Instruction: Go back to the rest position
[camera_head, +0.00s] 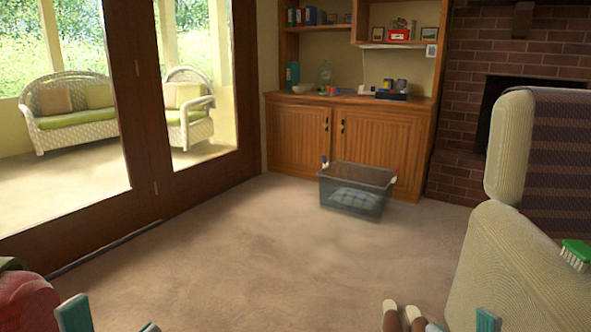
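My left gripper (112,320) shows at the bottom left edge. Its two teal fingertips stand apart with carpet visible between them, so it is open and empty. My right gripper (461,325) shows at the bottom right edge. Its teal fingertips are also apart, with nothing seen between them, in front of the cream armchair (515,275). The rest of both grippers and both arms is out of view below the frame.
A clear bin (357,205) with a checked cloth inside stands before the wooden cabinet (300,130). A green brush (577,252) lies on the armchair. Slippers (390,315) are beside my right gripper. A red object (28,300) is lower left. The central carpet is free.

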